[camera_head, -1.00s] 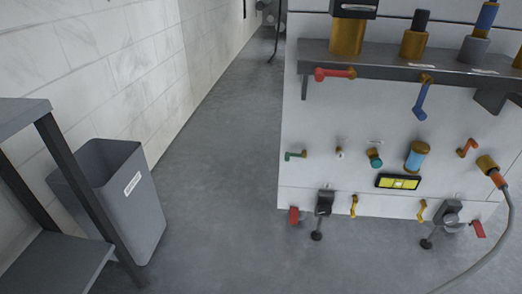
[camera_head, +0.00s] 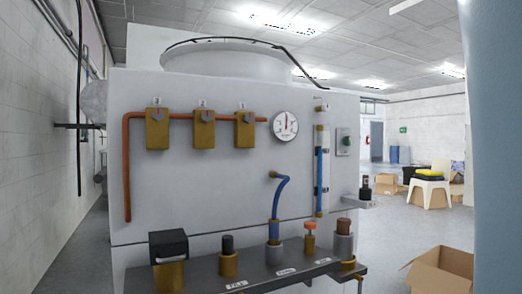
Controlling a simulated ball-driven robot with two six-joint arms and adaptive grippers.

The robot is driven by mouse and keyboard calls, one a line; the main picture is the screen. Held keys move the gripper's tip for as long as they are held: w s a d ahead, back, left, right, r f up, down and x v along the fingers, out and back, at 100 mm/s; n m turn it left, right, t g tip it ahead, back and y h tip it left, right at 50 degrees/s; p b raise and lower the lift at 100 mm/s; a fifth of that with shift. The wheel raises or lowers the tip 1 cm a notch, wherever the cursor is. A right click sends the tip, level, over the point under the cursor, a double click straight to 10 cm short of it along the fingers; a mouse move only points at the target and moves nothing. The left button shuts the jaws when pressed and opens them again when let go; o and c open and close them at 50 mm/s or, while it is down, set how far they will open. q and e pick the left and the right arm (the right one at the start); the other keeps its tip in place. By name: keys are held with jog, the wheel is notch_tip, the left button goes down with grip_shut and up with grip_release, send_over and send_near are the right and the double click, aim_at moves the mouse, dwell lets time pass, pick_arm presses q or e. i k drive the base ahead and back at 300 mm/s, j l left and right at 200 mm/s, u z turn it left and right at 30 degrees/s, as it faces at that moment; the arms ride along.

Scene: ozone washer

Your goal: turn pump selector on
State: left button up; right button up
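The ozone washer (camera_head: 210,190) is a large white machine facing me. Three brass-coloured blocks with small round grey knobs, the left (camera_head: 157,128), the middle (camera_head: 204,128) and the right (camera_head: 245,128), sit along a copper pipe on its upper front. A small grey plate with a dark green knob (camera_head: 346,140) is at the right of the front. The labels are too small to read, so I cannot tell which control is the pump selector or how it is set. Neither of my grippers is in view.
A round gauge (camera_head: 285,126) and a blue tube (camera_head: 279,205) are on the front. A grey shelf (camera_head: 205,287) with several fittings juts out below. An open cardboard box (camera_head: 438,272) lies on the floor at right, and a white chair (camera_head: 432,186) stands farther back.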

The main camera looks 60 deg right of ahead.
aim_at(347, 139)
jog(key=z, duration=2.3)
